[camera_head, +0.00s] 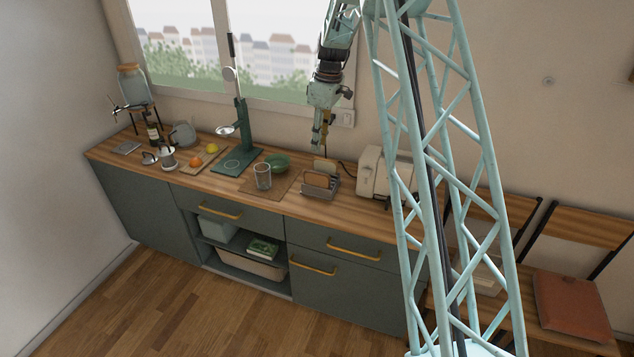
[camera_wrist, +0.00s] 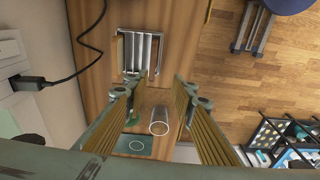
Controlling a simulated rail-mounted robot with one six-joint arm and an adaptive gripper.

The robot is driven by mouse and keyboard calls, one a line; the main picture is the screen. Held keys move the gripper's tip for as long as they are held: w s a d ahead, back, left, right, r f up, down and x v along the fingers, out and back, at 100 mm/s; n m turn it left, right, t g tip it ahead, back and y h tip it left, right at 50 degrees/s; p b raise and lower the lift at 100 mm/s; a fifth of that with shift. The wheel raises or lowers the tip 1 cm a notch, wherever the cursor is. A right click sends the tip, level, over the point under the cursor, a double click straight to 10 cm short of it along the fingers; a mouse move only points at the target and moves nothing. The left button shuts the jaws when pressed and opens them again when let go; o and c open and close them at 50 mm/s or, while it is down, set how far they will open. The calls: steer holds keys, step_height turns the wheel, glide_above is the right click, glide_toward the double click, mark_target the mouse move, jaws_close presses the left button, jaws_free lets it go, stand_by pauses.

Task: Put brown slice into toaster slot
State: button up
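A brown slice (camera_head: 317,180) stands upright in the front of a metal rack (camera_head: 308,192) on the counter. A paler slice (camera_head: 325,166) stands behind it. The cream toaster (camera_head: 370,172) is to the right of the rack; its slots are too small to make out. My gripper (camera_head: 321,147) hangs above the counter, behind and above the rack. In the wrist view my gripper (camera_wrist: 158,88) is open, with nothing visible between the fingers. The rack (camera_wrist: 140,40) shows beyond the fingertips, with thin slice edges at its two sides. The toaster is not visible there.
A drinking glass (camera_head: 263,176) and a green bowl (camera_head: 278,163) stand left of the rack. A black cord (camera_wrist: 88,48) runs from a wall plug (camera_wrist: 28,83). A green stand (camera_head: 240,120) rises farther left. The counter's front strip is clear.

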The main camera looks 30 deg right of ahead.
mark_target(317, 173)
steer(key=d+f, duration=0.1)
steer(key=w+f, duration=0.1)
steer(key=shift+w+d+f, duration=0.15)
steer(key=shift+d+f, duration=0.2)
steer(key=shift+f, duration=0.15)
steer(key=shift+w+a+f, duration=0.15)
steer(key=shift+f, duration=1.2)
steer(key=shift+w+a+f, duration=0.1)
steer(key=shift+f, duration=1.3)
steer(key=shift+w+a+f, duration=0.15)
steer(key=shift+f, duration=1.2)
steer(key=shift+f, duration=0.15)
steer(key=shift+w+a+f, duration=0.1)
steer(key=shift+w+f, duration=0.05)
steer(key=shift+f, duration=1.1)
steer(key=shift+w+a+f, duration=0.1)
steer(key=shift+f, duration=1.1)
jaws_close()
